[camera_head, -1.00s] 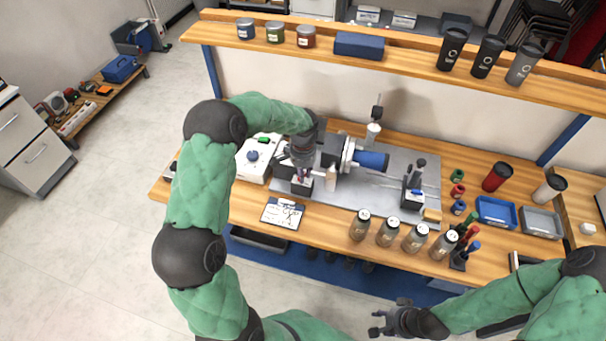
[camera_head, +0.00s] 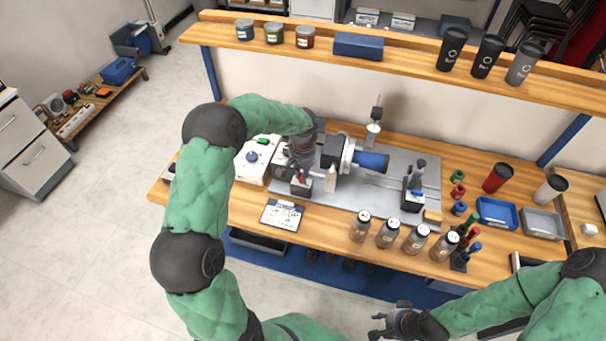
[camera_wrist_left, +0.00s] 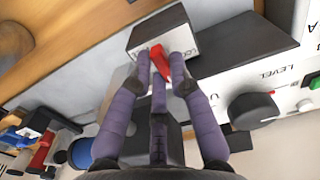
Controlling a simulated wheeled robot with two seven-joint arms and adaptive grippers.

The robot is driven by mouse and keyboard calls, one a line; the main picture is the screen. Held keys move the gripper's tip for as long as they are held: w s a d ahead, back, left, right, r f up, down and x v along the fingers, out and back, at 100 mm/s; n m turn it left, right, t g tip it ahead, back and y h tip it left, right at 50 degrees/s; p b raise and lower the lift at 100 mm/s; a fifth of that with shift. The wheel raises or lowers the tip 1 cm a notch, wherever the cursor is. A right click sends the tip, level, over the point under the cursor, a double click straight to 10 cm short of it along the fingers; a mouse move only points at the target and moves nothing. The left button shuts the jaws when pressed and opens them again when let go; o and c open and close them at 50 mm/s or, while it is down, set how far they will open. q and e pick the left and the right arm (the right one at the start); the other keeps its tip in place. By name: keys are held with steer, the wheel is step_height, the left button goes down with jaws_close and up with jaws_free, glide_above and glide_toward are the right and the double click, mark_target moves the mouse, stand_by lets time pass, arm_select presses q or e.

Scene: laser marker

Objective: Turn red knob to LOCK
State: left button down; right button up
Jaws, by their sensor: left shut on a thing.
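In the left wrist view the red knob (camera_wrist_left: 160,62) is a narrow red lever on the face of a small white-fronted box (camera_wrist_left: 165,35) with a dark top. Lettering beside it is partly covered by a finger. My left gripper (camera_wrist_left: 162,72) has its purple-grey fingers closed around the red knob. In the head view my left gripper (camera_head: 292,166) reaches down at this small box (camera_head: 301,188), beside the laser marker's grey base plate. Its fingers hide most of the knob there. My right gripper (camera_head: 384,326) is empty in front of the bench, with its fingers apart.
A white control box (camera_head: 252,172) with a blue knob stands left of my left gripper. The blue-and-grey rotary unit (camera_head: 368,161) is to its right. A shelf (camera_head: 400,61) runs behind.

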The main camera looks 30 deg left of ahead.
arm_select(q)
steer(key=c, duration=1.4)
jaws_free()
steer(key=shift+r, duration=0.1)
step_height(320, 180, up, 12)
steer(key=shift+f, duration=0.1)
step_height(320, 180, up, 7)
steer(key=p, duration=0.5)
steer(key=shift+p, duration=0.3)
